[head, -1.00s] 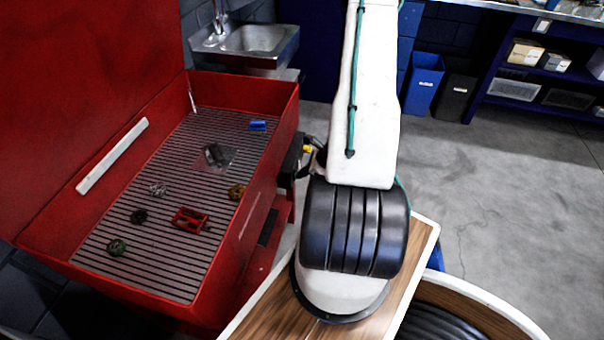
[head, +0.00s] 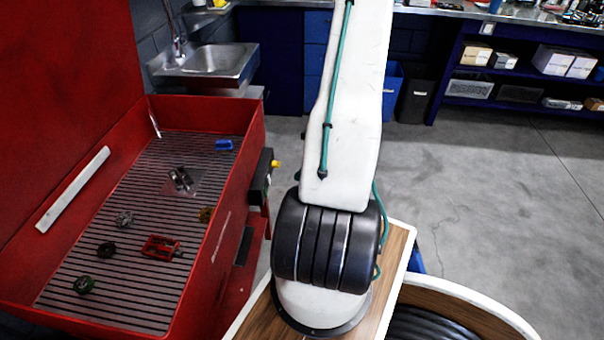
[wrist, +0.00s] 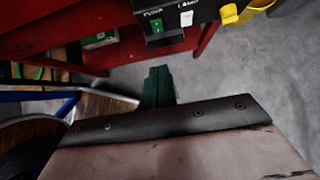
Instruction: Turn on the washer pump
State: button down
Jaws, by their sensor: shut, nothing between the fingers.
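The washer is a red open-lidded basin (head: 225,150) with a slatted tray, at the left in the head view. A black control box (head: 262,177) with a yellow part is on its right side. In the wrist view the black control box (wrist: 205,14) is at the top, with a small green switch (wrist: 157,26) and a white switch (wrist: 186,18) on its face; the lettering is hard to read. My gripper (wrist: 158,72) shows there as shut dark green fingers, empty, below the green switch in the picture and apparently apart from it. It is out of the head view.
Small parts, including a red pedal (head: 162,247), lie on the washer's tray. A metal sink (head: 212,60) stands behind it. A yellow part (wrist: 255,8) juts out beside the switches. The grey floor (head: 480,170) to the right is open. Shelves (head: 520,75) stand at the back right.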

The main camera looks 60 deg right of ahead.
aim_at(266, 192)
jog(key=shift+s+d, duration=0.15)
jog(key=shift+f, duration=0.1)
jog(key=shift+s+f, duration=0.15)
jog(key=shift+f, duration=0.5)
jog(key=shift+f, duration=0.1)
jog(key=w+r+x, duration=0.1)
jog(key=w+x, duration=0.1)
jog(key=x, duration=1)
jog(key=shift+w+a, duration=0.2)
jog(key=shift+a, duration=0.25)
